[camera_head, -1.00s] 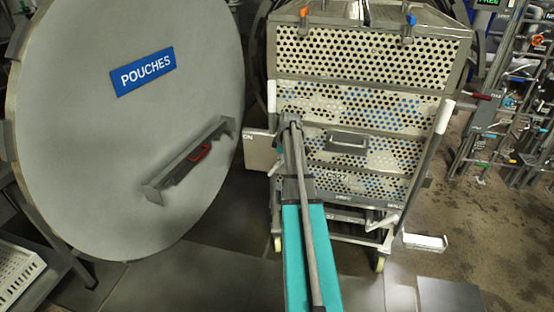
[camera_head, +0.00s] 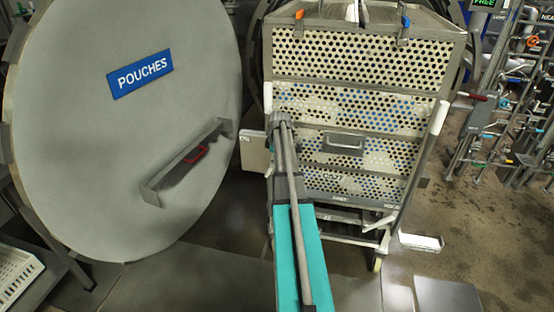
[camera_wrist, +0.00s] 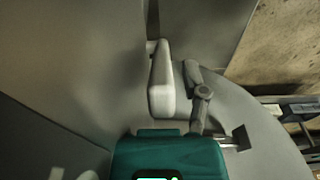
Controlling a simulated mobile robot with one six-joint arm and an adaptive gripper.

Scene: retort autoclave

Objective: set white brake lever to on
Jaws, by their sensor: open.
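My gripper (camera_head: 279,120) is at the left edge of the trolley's perforated front, below its upper left corner. The arm hides its fingertips in the head view. In the wrist view, a pale lever-like grip (camera_wrist: 162,85) on a thin dark bar stands just left of a grey jointed finger; I cannot tell whether they touch, or whether this is the brake lever. The jaws are open, with nothing visibly held. In the head view, a white lever (camera_head: 379,222) shows low on the right of the trolley. A plate (camera_head: 254,150) with small, unreadable lettering is left of my gripper.
The large round door (camera_head: 110,200) labelled POUCHES stands open at left, close to my arm. The trolley (camera_head: 360,60) fills the middle, with a white grip (camera_head: 439,117) at its right. Pipework (camera_head: 510,110) stands at far right. Wet floor lies between.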

